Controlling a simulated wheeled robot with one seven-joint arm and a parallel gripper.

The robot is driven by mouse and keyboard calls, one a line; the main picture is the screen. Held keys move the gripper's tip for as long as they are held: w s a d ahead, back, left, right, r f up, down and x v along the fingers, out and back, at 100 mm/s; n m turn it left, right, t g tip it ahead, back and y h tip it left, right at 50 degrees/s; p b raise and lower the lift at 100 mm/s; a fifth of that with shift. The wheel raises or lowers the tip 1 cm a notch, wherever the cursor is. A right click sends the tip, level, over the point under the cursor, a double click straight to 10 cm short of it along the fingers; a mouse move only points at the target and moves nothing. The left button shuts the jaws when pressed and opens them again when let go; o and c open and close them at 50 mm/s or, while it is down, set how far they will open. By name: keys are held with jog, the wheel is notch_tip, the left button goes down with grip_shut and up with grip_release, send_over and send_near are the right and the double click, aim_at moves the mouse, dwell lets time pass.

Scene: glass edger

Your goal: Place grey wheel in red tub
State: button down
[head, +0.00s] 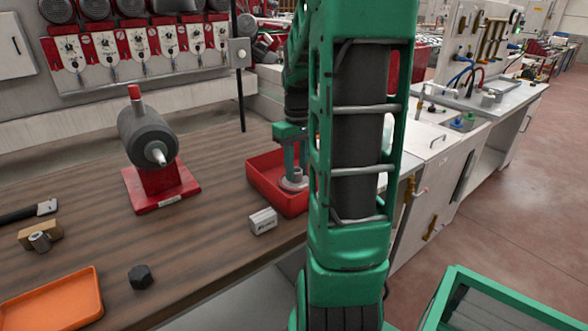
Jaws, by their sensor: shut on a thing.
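The red tub (264,189) stands on the wooden bench just left of my green arm, which hides its right part. The grey wheel (293,184) is a small round disc inside the outline of the tub, low between its walls. My gripper (294,171) points down over the tub and is shut on the wheel. I cannot tell whether the wheel touches the tub floor.
A grey motor (147,137) on a red stand is left of the tub. A small white box (263,221) sits in front of the tub. A black hex piece (140,277), an orange tray (55,305) and a wooden block (40,236) lie front left.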

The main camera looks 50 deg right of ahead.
jog(key=c, duration=1.4)
grip_release()
jog(key=shift+o, duration=0.2)
notch_tip(320, 180, up, 11)
jog(key=s+a+f+m, duration=0.2)
jog(key=s+a+f, duration=0.2)
jog(key=s+a, duration=0.3)
jog(key=s+a+f+m, duration=0.1)
jog(key=s+a+f, duration=0.4)
jog(key=s+a, duration=0.2)
jog(key=a, duration=0.2)
jog(key=shift+s+a+f+m, duration=0.25)
jog(key=shift+s+a+m, duration=0.1)
jog(key=shift+s+m, duration=0.05)
